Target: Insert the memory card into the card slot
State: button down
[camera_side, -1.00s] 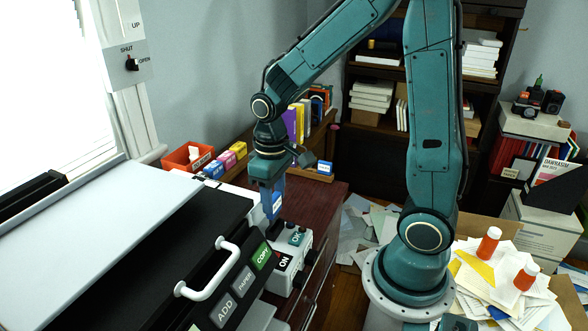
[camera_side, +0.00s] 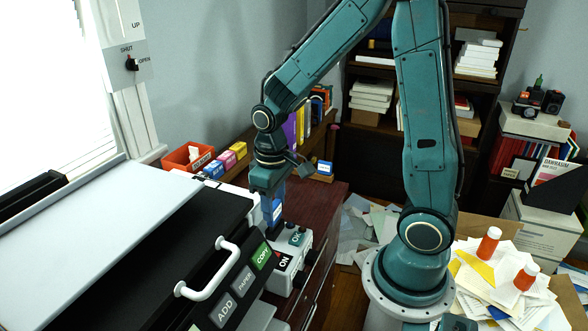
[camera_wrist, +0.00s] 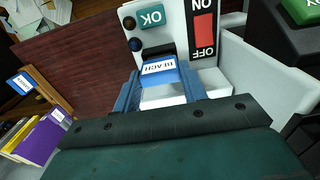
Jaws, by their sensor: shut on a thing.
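My gripper (camera_side: 270,205) is shut on a blue memory card (camera_side: 277,209) with a white label. In the wrist view the card (camera_wrist: 160,70) reads "BEACH" and sits between the two blue fingers of my gripper (camera_wrist: 160,90). The card is just above the near end of the white control panel (camera_side: 301,243), by a dark slot area (camera_wrist: 152,49) next to the OK button. The card covers part of that area, so I cannot tell whether its lower edge has entered the slot.
The panel carries an OK button (camera_wrist: 151,18) and a red ON/OFF switch (camera_wrist: 204,28). The black copier (camera_side: 190,235) with its white handle (camera_side: 210,270) is to the left. Another blue-labelled item (camera_side: 325,167) stands on the wooden desk. Coloured boxes (camera_side: 226,159) line the back.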

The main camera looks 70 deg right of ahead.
jog(key=shift+f, duration=0.65)
jog(key=c, duration=0.7)
grip_release()
jog(key=shift+r, duration=0.2)
notch_tip(320, 180, up, 14)
jog(key=shift+f, duration=0.25)
jog(key=shift+s+r, duration=0.1)
jog(key=shift+s, duration=0.05)
jog(key=s+a+r+t, duration=0.1)
jog(key=s+r+t, duration=0.1)
jog(key=s, duration=0.4)
jog(key=s+a+r+t, duration=0.1)
jog(key=s+a+t, duration=0.1)
jog(key=s, duration=0.4)
jog(key=shift+r+t, duration=0.4)
jog(key=shift+t, duration=0.4)
